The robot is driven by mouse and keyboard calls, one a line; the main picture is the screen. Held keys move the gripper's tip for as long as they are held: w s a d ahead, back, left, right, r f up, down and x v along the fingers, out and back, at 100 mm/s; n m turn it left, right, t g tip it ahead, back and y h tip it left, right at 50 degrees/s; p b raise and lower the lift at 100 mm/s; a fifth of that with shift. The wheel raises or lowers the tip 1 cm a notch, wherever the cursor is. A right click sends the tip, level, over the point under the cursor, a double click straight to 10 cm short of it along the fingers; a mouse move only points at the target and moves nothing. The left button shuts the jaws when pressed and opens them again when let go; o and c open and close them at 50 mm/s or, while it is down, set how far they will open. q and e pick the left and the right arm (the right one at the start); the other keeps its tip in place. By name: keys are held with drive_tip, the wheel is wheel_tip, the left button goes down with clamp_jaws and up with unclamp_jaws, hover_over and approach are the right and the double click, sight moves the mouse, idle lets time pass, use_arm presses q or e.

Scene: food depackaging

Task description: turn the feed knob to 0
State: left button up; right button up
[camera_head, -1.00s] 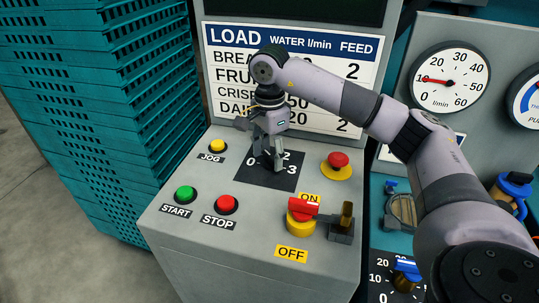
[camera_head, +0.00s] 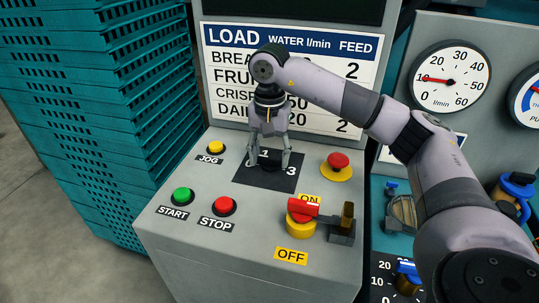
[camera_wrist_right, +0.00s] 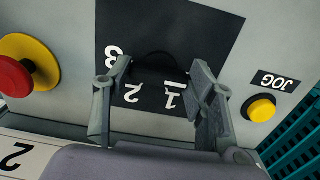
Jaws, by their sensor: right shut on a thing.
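The feed knob is black and sits on a black square dial plate (camera_head: 245,179) on top of the grey control box. My right gripper (camera_head: 268,165) comes down over the plate from above, its two fingers on either side of the knob and closed on it. In the right wrist view the dark knob (camera_wrist_right: 160,64) shows between the fingertips, with the printed 1, 2 and 3 around it. The 0 is not visible now, and where the knob points cannot be told, black on black. My left gripper is not in view.
A yellow jog button (camera_head: 215,147), green start button (camera_head: 182,195) and red stop button (camera_head: 224,206) lie left of and in front of the plate. A red emergency button (camera_head: 338,160) and a red-handled switch (camera_head: 303,215) are on the right. Teal crates (camera_head: 110,110) stand left.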

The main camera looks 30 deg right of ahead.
sight(269, 158)
drive_tip(key=shift+r, duration=0.1)
idle(0.4)
drive_tip(key=o, duration=1.1)
drive_tip(key=shift+o, duration=0.2)
wheel_tip(269, 158, up, 12)
idle(0.3)
